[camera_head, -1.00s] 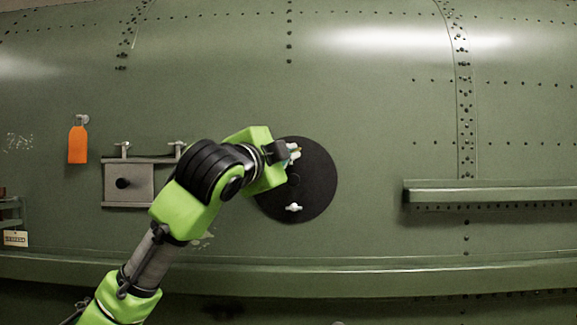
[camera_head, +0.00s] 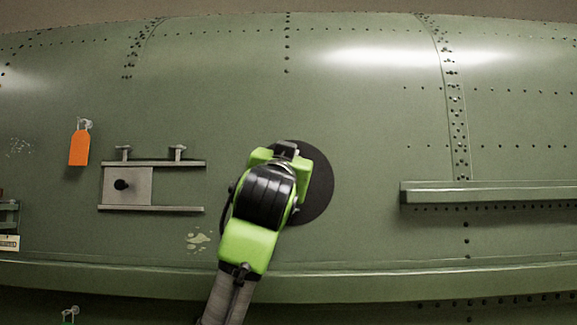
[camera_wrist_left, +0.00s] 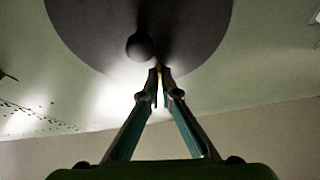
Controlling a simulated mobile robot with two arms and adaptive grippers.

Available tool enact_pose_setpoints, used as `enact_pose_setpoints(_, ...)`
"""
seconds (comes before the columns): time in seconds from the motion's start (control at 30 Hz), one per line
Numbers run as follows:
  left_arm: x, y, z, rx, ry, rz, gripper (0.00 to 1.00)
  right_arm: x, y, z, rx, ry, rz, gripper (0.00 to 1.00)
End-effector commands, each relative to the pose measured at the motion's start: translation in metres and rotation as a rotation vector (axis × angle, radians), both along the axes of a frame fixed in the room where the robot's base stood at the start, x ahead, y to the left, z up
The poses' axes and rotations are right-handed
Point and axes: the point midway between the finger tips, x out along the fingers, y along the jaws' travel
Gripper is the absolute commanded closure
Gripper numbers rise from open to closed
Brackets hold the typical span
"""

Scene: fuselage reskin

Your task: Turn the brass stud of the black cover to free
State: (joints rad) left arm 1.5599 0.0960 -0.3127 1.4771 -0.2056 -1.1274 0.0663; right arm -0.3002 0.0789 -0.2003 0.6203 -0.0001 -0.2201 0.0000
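The round black cover (camera_head: 320,187) lies on the green fuselage skin, and my left arm hides its left part in the head view. It fills the top of the left wrist view (camera_wrist_left: 90,22), with a round dark knob (camera_wrist_left: 140,46) on its face. My left gripper (camera_wrist_left: 159,84) is at the cover's edge region, its fingers drawn nearly together. A thin brass-coloured piece, the brass stud (camera_wrist_left: 159,73), shows between the fingertips. In the head view the stud and fingertips are hidden behind my wrist. My right gripper is not in view.
A grey plate with a black knob (camera_head: 136,187) sits between rails at left. An orange tag (camera_head: 79,148) hangs further left. A green ledge (camera_head: 490,192) sticks out at right. A long rail (camera_head: 400,277) runs below. The skin above the cover is clear.

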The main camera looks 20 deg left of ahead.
Motion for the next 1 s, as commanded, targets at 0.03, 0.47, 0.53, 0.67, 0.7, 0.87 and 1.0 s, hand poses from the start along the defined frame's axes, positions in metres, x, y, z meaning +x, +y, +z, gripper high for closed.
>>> enact_pose_setpoints(0.03, 0.0005, -0.0030, -0.0023, -0.035, -0.009, -0.005, 1.00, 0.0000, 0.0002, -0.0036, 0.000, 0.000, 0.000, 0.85)
enact_pose_setpoints(0.47, 0.0009, -0.0032, -0.0005, -0.241, -0.069, -0.003, 1.00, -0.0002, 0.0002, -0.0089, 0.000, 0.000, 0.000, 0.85)
enact_pose_setpoints(0.53, 0.0007, -0.0029, -0.0001, -0.254, -0.073, -0.003, 1.00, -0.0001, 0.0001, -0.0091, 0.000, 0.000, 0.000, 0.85)
enact_pose_setpoints(0.67, 0.0006, -0.0028, 0.0002, -0.269, -0.078, -0.003, 1.00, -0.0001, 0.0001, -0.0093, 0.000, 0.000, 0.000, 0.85)
enact_pose_setpoints(0.7, 0.0006, -0.0027, 0.0003, -0.271, -0.079, -0.003, 1.00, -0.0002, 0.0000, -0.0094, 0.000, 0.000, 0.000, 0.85)
enact_pose_setpoints(0.87, 0.0005, -0.0027, 0.0006, -0.272, -0.080, -0.003, 1.00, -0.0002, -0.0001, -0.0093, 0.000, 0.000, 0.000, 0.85)
enact_pose_setpoints(1.0, 0.0004, -0.0028, 0.0007, -0.272, -0.080, -0.003, 1.00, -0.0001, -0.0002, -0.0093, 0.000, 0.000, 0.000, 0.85)
